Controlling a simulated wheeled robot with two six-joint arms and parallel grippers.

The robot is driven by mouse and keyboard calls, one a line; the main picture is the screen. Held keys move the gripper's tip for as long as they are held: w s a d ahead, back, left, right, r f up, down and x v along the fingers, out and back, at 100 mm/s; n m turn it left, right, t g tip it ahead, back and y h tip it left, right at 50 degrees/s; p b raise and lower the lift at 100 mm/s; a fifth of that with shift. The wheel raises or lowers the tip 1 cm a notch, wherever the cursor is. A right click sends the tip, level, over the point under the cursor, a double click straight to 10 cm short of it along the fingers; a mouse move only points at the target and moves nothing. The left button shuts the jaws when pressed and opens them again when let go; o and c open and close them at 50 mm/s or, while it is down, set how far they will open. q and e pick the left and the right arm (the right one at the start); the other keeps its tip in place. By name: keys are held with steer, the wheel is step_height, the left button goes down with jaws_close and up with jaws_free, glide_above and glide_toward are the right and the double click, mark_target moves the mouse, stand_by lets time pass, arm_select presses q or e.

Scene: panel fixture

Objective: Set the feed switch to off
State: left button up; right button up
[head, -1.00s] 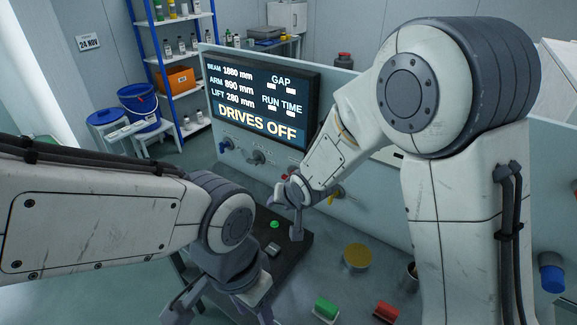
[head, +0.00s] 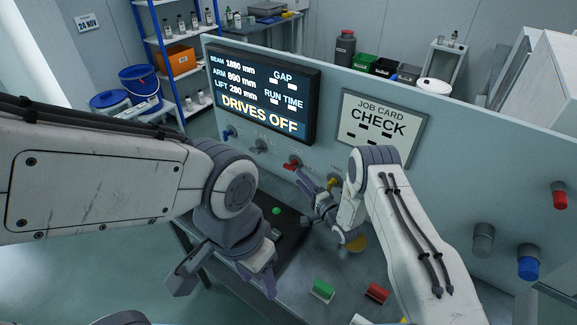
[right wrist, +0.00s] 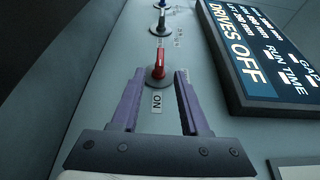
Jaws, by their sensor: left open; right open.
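A row of lever switches sits on the panel under the screen: blue (head: 230,133), grey (head: 261,146), red (head: 291,163) and yellow (head: 332,183). Their names are too small to read, so I cannot tell which is the feed switch. My right gripper (head: 304,177) is open at the red switch. In the right wrist view the red lever (right wrist: 160,60) stands between the open fingertips (right wrist: 160,76), apart from both, pointing toward the grey switch (right wrist: 160,27). A label with the letters O and N (right wrist: 157,103) is on its other side. My left gripper (head: 258,281) is open and empty, above the table's left part.
The screen (head: 262,95) reads DRIVES OFF. A job card (head: 378,125) reads CHECK. A black plate with a green button (head: 276,211), a green block (head: 323,290), a red block (head: 377,293) and a yellow disc (head: 356,243) are on the table. Red and blue knobs (head: 528,267) are at right.

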mark_target(289, 166)
steer(key=p+x, duration=0.1)
steer(key=x, duration=0.7)
steer(key=shift+c, duration=0.3)
jaws_close()
